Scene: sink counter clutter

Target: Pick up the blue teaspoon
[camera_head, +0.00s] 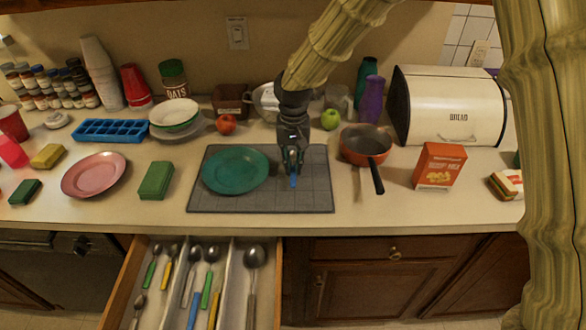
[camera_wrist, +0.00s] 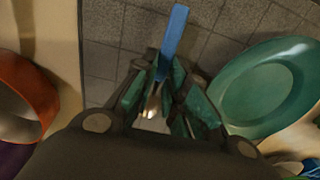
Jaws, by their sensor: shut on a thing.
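The blue teaspoon (camera_wrist: 172,42) shows in the wrist view with its blue handle pointing up the picture and its metal part between the fingers. My gripper (camera_wrist: 165,95), with green finger pads, is shut on it near where the handle meets the metal. In the head view the blue handle (camera_head: 293,181) hangs just below my gripper (camera_head: 292,163), over the grey mat. The spoon's bowl is mostly hidden by the fingers. I cannot tell whether the spoon touches the mat.
A teal plate (camera_head: 235,170) lies on the grey mat (camera_head: 262,200) left of my gripper. A pan (camera_head: 366,140) with a dark handle stands to the right. An open drawer (camera_head: 228,290) holds several spoons below. The mat's front right part is clear.

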